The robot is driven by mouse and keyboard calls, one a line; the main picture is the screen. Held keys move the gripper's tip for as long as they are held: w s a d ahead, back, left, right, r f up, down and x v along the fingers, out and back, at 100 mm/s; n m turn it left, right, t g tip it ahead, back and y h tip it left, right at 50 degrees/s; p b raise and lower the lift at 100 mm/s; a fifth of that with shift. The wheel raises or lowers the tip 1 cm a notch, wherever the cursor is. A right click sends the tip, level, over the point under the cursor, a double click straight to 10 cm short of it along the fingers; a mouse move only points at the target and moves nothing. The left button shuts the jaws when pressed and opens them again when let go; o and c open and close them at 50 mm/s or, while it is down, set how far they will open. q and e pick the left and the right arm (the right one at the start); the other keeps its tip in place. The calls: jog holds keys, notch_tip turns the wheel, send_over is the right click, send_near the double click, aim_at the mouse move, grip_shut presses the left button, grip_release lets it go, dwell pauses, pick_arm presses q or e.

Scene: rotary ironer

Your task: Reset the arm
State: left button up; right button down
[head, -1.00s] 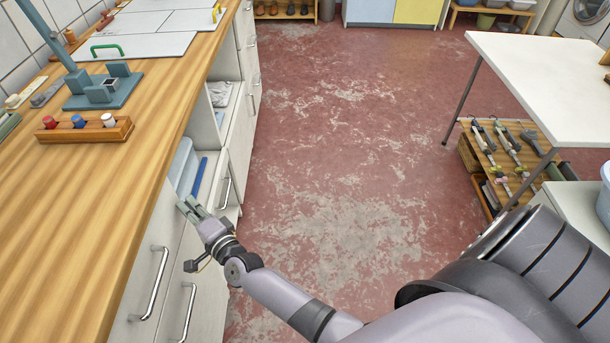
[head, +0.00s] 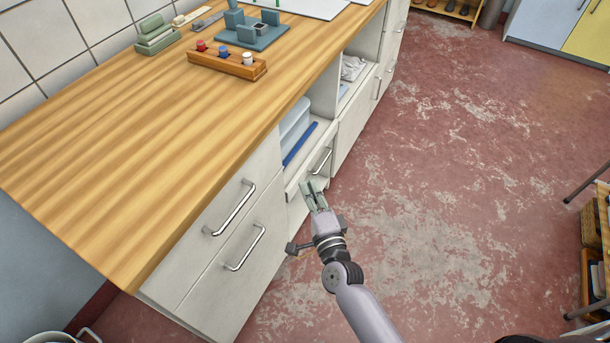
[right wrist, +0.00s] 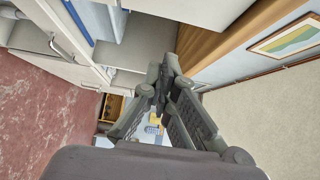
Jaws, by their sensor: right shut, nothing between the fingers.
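My right arm (head: 362,312) comes in from the bottom of the head view. Its gripper (head: 312,190) is in front of the cabinet, by the open shelf and below the counter edge. In the right wrist view the fingers of the right gripper (right wrist: 168,62) meet at their tips, shut and empty. The fingers look clear of the cabinet in that view, though the exact gap is hard to tell. My left gripper is not in view.
The wooden counter (head: 110,150) carries a wooden block with coloured pegs (head: 225,60) and a blue-grey stand (head: 255,35). Drawer handles (head: 230,208) stick out below it. An open shelf holds a blue bar (head: 299,145).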

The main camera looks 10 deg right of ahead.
jog(key=shift+s+d, duration=0.1)
jog(key=shift+s, duration=0.7)
jog(key=s+d+f+n+g+p, duration=0.15)
jog(key=s+f+n+g, duration=0.45)
jog(key=f, duration=0.8)
jog(key=s+d+f+n+g+p, duration=0.1)
jog(key=s+d+f+n+g, duration=0.3)
jog(key=s+f, duration=0.75)
jog(key=s+d+f+n+g+h, duration=0.1)
jog(key=s+d+f+n+g, duration=0.1)
jog(key=s+f, duration=0.3)
jog(key=s+d+f+n+g+h+p, duration=0.1)
jog(key=s+d+f+n+g, duration=0.1)
jog(key=s, duration=1)
jog(key=s+d+f+n+g, duration=0.2)
jog(key=s+d+f+n, duration=0.2)
jog(key=s+d+f, duration=0.2)
notch_tip(320, 180, down, 3)
jog(key=shift+s+r+n+g+h, duration=0.1)
jog(key=shift+s+n+g+h, duration=0.25)
jog(key=shift+s, duration=0.85)
